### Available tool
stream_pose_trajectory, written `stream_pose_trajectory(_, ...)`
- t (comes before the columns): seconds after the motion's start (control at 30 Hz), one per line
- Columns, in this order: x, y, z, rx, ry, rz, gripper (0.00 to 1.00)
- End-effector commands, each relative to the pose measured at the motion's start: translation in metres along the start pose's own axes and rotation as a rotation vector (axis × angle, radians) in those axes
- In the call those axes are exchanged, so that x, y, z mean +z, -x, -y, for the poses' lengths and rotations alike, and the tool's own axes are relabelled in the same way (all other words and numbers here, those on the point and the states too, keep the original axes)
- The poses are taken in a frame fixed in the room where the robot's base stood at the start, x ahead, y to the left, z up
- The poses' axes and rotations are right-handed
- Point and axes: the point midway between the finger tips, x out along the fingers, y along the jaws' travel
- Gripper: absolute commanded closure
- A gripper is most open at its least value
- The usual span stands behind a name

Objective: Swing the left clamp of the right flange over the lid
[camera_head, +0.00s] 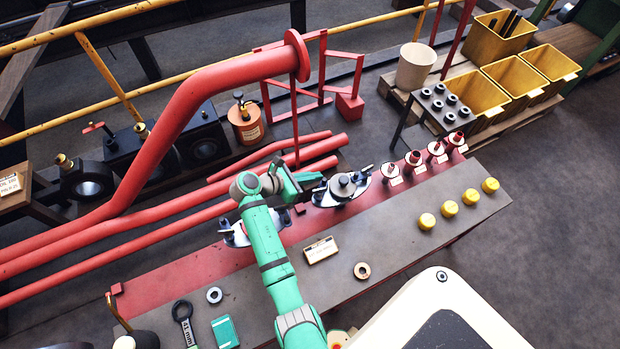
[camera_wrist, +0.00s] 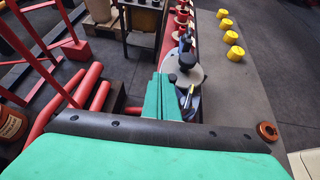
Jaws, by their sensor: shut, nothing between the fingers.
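The right flange (camera_head: 325,199) is a pale, pointed plate on the red strip of the bench. Its round grey lid (camera_head: 346,190) has a dark knob on top; the lid also shows in the wrist view (camera_wrist: 196,76). My gripper (camera_head: 308,180) is shut and empty, at the left side of this flange. In the wrist view its green fingers (camera_wrist: 166,90) lie together just left of the flange. A small metallic part, seemingly the left clamp (camera_wrist: 189,97), shows close beside the fingers. I cannot tell whether they touch. My gripper hides part of this side in the head view.
A second flange (camera_head: 236,235) is partly behind my arm. Red spools (camera_head: 414,160) and yellow caps (camera_head: 449,208) stand right of the right flange. Red pipes (camera_head: 240,165) run behind the bench. A label block (camera_head: 320,250) and a ring (camera_head: 362,270) lie in front.

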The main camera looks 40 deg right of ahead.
Motion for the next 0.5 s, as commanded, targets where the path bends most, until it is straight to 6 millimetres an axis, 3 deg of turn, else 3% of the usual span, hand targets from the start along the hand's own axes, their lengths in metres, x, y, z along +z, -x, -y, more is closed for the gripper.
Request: stream_pose_trajectory(0.5,0.0044,-0.0072,0.0017,0.0,-0.001,0.0,1.0)
